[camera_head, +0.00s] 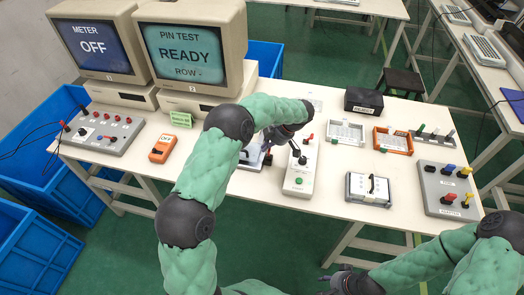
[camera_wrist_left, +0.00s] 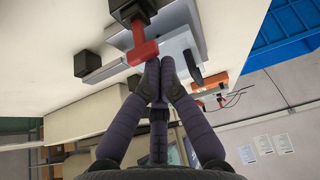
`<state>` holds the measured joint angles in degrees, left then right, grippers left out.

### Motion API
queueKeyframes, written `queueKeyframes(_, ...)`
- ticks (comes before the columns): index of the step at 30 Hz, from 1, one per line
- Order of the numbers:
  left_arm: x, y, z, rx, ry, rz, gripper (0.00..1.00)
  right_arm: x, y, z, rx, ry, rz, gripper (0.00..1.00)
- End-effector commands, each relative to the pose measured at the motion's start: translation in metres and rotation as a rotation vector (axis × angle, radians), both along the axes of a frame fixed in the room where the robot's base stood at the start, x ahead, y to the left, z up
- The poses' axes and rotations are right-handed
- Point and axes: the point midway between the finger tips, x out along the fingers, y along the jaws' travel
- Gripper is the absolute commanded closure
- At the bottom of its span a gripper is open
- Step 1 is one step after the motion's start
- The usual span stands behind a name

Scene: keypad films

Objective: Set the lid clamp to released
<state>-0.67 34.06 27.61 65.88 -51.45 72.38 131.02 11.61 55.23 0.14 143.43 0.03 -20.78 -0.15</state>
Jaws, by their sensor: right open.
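In the left wrist view a red clamp handle (camera_wrist_left: 142,50) sticks out from a black mount (camera_wrist_left: 130,10) over a pale grey fixture (camera_wrist_left: 178,48) with a curved black handle (camera_wrist_left: 190,73). My left gripper (camera_wrist_left: 158,70) has its fingertips together right beside the end of the red handle; whether they touch it I cannot tell. In the head view my left gripper (camera_head: 270,145) is above the fixture (camera_head: 249,158), which my arm largely hides. My right gripper (camera_head: 345,282) is low at the front, beyond the table's front edge, open and partly cut off by the frame.
A white box with a green button (camera_head: 298,182) stands just right of the fixture. An orange meter (camera_head: 162,148), grey terminal box (camera_head: 102,130), black-handled plate (camera_head: 368,189) and grey knob panel (camera_head: 446,190) also occupy the table (camera_head: 335,225). Two monitors stand behind, the right one reading "READY".

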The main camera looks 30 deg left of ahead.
Motion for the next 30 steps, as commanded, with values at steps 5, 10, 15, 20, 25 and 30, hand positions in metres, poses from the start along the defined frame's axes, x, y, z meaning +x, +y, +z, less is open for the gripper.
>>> queueKeyframes(5, 0.003, -0.011, -0.003, 0.132, 0.03, -0.002, 1.0, 0.0, 0.0, -0.017, 0.0, 0.0, 0.0, 0.59)
queueKeyframes(10, 0.004, -0.016, -0.001, 0.123, 0.031, 0.001, 1.0, 0.0, 0.0, -0.022, 0.0, 0.0, 0.0, 0.59)
queueKeyframes(15, 0.004, -0.016, 0.0, 0.121, 0.031, 0.0, 1.0, 0.0, 0.0, -0.02, 0.0, 0.0, 0.0, 0.59)
queueKeyframes(20, 0.004, -0.016, 0.003, 0.12, 0.03, 0.0, 1.0, 0.0, 0.0, -0.02, 0.0, 0.0, 0.0, 0.59)
queueKeyframes(25, 0.004, -0.015, 0.009, 0.12, 0.029, 0.0, 1.0, 0.0, 0.0, -0.019, 0.0, 0.0, 0.0, 0.59)
queueKeyframes(30, 0.004, -0.015, 0.016, 0.12, 0.029, 0.0, 1.0, 0.0, 0.0, -0.018, 0.0, 0.0, 0.0, 0.59)
